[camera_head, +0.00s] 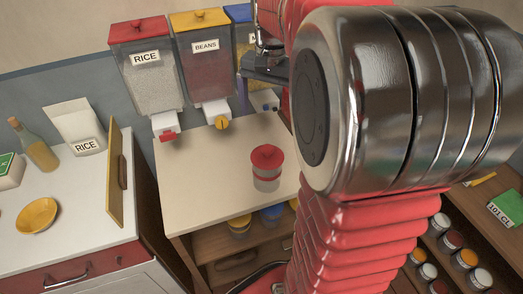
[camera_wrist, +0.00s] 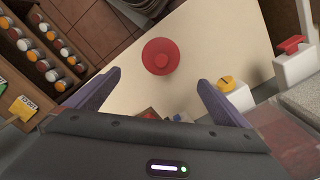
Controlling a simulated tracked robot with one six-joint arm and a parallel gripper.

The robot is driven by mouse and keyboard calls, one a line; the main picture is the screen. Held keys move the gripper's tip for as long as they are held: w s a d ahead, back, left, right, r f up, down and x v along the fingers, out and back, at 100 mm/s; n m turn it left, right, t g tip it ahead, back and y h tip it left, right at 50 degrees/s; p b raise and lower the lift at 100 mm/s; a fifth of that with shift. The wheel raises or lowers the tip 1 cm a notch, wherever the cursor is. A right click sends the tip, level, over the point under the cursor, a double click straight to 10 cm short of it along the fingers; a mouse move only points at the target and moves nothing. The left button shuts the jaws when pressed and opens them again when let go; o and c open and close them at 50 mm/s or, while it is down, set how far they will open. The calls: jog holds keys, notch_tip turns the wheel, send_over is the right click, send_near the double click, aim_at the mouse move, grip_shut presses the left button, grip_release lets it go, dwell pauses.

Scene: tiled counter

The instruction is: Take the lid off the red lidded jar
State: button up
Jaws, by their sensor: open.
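The red lidded jar (camera_head: 266,171) stands upright on the pale counter top, with its red lid (camera_head: 267,156) on and a small knob on top. In the wrist view the lid (camera_wrist: 160,57) shows from above as a red disc, beyond my fingertips and slightly left of the middle between them. My gripper (camera_wrist: 158,80) is open and empty, with its two dark fingers apart. It is above the counter and not touching the jar. In the head view my arm hides most of the gripper.
Wall dispensers for rice (camera_head: 145,75) and beans (camera_head: 206,70) hang behind the counter (camera_head: 205,200), with spouts near its back edge. A third, blue-lidded one is partly hidden. A spice rack (camera_head: 455,255) stands right. A yellow bowl (camera_head: 37,216) and bottle (camera_head: 36,150) sit left.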

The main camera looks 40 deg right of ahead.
aim_at(267, 147)
jog(key=shift+f, duration=0.15)
notch_tip(267, 147, down, 8)
jog(key=shift+f, duration=0.2)
dwell(0.4)
jog(key=shift+a+f, duration=0.2)
jog(key=shift+f, duration=2.4)
jog(key=shift+c, duration=0.6)
jog(key=c, duration=1)
jog(key=shift+r, duration=0.15)
notch_tip(267, 147, up, 10)
jog(key=shift+f, duration=0.1)
